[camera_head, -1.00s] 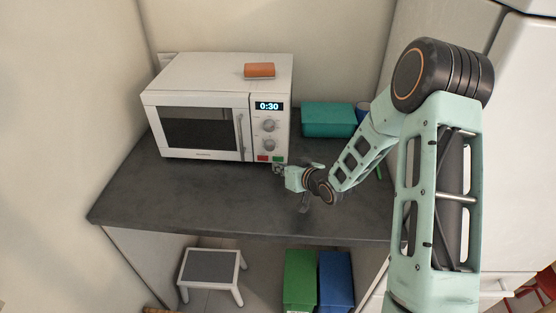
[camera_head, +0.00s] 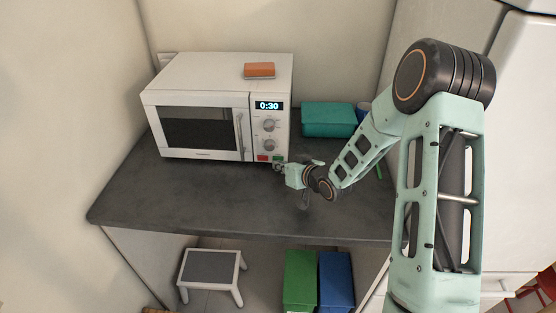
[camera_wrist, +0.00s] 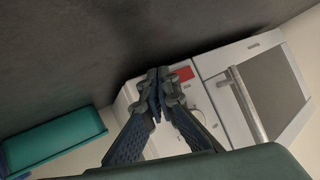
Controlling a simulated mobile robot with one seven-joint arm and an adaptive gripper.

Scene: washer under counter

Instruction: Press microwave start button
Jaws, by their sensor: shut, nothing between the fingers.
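The white microwave (camera_head: 200,82) stands on the dark counter with its door shut, and its display (camera_head: 269,106) reads 0:30. Two knobs sit under the display. Below them are a red button (camera_head: 262,158) and a green button (camera_head: 279,158), the green one partly behind my gripper. My gripper (camera_head: 279,167) is shut and empty, at the lower right of the control panel. In the wrist view the fingertips (camera_wrist: 158,88) lie over the panel beside the red button (camera_wrist: 184,74), and the green button is hidden. I cannot tell whether the fingertips touch the panel.
An orange block (camera_head: 259,70) lies on top of the microwave. A teal box (camera_head: 328,120) stands on the counter at the right, also in the wrist view (camera_wrist: 55,140). The counter (camera_head: 180,195) in front is clear. A stool (camera_head: 211,268) and green and blue bins stand below.

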